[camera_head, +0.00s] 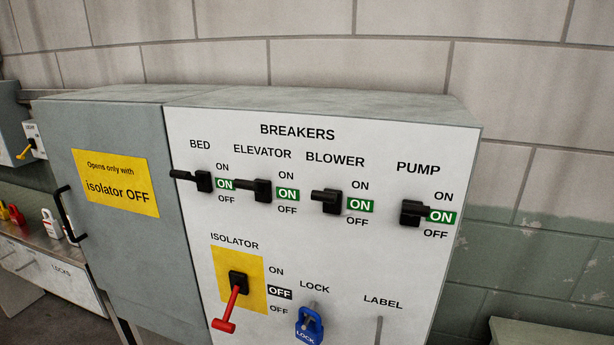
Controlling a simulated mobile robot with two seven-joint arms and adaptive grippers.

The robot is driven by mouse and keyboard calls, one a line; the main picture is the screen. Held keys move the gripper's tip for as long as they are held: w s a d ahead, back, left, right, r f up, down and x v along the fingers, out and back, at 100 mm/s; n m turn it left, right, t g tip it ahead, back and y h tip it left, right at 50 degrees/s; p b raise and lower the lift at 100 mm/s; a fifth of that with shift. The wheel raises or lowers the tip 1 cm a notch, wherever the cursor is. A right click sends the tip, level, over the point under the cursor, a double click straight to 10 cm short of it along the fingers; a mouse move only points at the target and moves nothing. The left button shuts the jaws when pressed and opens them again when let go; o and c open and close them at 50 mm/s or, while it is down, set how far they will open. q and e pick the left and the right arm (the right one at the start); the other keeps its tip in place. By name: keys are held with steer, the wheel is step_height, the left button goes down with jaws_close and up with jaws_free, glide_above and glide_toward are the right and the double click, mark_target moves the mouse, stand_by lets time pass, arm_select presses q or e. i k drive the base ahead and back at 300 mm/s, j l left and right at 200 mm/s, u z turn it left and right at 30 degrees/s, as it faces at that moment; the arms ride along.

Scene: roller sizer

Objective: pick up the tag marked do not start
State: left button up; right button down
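No tag with readable "do not start" wording shows. A small white item with dark and reddish marks (52,224) stands on the bench at the left edge; it is too small to tell whether it is a tag or a lock. The peg under LABEL (379,329) on the breaker panel is bare where it shows. A blue padlock (309,326) marked LOCK hangs at the peg under LOCK. Neither of my grippers is in view.
The white breaker panel (330,240) fills the middle. Its red isolator handle (231,311) points down, with OFF highlighted; four breakers read ON. The grey cabinet door (130,245) has a protruding black handle (66,216). Red (16,214) and yellow (3,211) items sit on the bench (35,243).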

mark_target(52, 225)
steer(key=u, duration=1.5)
steer(key=z, duration=0.45)
steer(key=i+j+z, duration=0.55)
steer(key=j+z, duration=0.2)
steer(key=j, duration=0.15)
